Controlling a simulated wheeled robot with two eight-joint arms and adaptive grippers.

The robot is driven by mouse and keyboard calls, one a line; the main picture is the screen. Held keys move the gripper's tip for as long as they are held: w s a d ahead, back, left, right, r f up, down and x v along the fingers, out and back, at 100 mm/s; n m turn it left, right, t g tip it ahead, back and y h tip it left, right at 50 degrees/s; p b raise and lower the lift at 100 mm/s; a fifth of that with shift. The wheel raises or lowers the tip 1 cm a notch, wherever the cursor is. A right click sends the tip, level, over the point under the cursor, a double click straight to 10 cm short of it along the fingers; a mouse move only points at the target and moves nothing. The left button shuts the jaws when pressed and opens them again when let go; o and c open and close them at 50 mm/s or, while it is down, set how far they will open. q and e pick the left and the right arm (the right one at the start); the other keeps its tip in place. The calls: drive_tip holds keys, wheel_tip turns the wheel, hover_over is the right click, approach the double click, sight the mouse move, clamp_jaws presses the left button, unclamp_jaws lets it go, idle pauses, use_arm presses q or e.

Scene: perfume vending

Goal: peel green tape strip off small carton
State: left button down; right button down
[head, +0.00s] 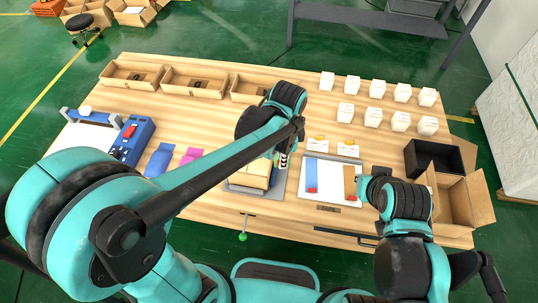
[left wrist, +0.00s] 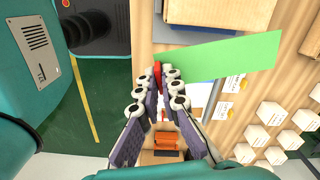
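The small tan carton (head: 252,180) sits on a grey plate at the middle of the table, partly hidden by my left arm. In the left wrist view, cardboard (left wrist: 192,10) shows at the top edge. The green tape strip (left wrist: 222,66) stretches across that view in front of the table, with a red tab (left wrist: 157,69) at its left end. My left gripper (left wrist: 157,84) has its fingertips closed around the tab. Whether the strip still touches the carton is unclear. It also shows in the head view (head: 283,160). My right gripper (head: 364,188) is beside the white board; its fingers are unclear.
The white board (head: 330,184) carries blue and brown strips. Several small white boxes (head: 345,112) stand at the back right. Open cartons (head: 132,75) line the back left. A black box (head: 433,157) and an open carton (head: 462,200) are at the right edge.

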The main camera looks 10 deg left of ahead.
use_arm(q)
drive_tip(key=r+p, duration=0.2)
drive_tip(key=r, duration=0.1)
drive_tip(key=r+p, duration=0.2)
drive_tip(key=shift+s+d+r, duration=0.15)
drive_tip(key=shift+d+r, duration=0.1)
drive_tip(key=shift+d, duration=0.15)
idle(0.5)
